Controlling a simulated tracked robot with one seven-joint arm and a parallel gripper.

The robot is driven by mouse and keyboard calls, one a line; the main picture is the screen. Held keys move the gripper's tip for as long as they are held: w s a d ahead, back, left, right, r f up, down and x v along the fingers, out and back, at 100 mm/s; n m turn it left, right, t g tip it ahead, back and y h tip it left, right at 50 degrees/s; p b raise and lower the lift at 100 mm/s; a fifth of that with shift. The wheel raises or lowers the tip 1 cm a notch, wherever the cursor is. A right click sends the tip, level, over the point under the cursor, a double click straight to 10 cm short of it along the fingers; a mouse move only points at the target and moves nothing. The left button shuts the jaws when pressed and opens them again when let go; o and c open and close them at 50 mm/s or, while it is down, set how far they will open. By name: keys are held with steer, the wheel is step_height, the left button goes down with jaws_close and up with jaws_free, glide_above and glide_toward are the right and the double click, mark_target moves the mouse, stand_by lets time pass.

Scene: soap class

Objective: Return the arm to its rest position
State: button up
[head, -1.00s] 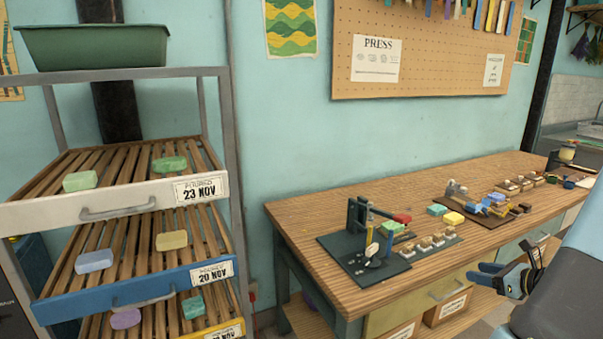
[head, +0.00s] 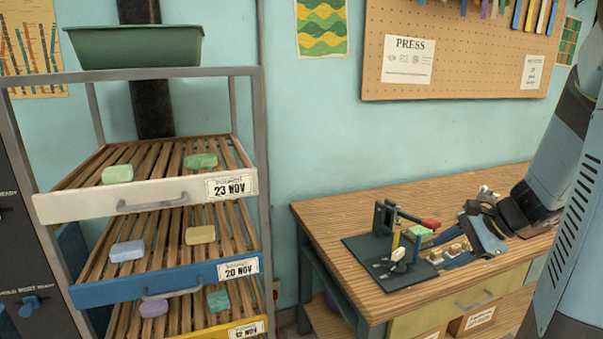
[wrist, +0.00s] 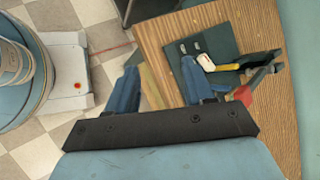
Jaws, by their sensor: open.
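My gripper (head: 478,248) is in the head view at the right, in front of the bench's right part. It looks down past the bench's front edge. In the wrist view my gripper (wrist: 160,78) has its two blue fingers apart with nothing between them. Below them are the bench edge and the dark press base (wrist: 222,38).
The wooden bench (head: 350,205) carries a soap press (head: 385,215) with a red-ended lever and a green soap bar (head: 420,232). A drying rack (head: 262,150) with soap bars on slatted drawers stands left. Floor (wrist: 105,35) shows left of the bench in the wrist view.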

steer(key=s+a+r+n+t+h, duration=0.1)
steer(key=s+a+r+n+h, duration=0.6)
steer(key=s+r+n, duration=0.6)
steer(key=a+n, duration=0.2)
steer(key=shift+a, duration=0.3)
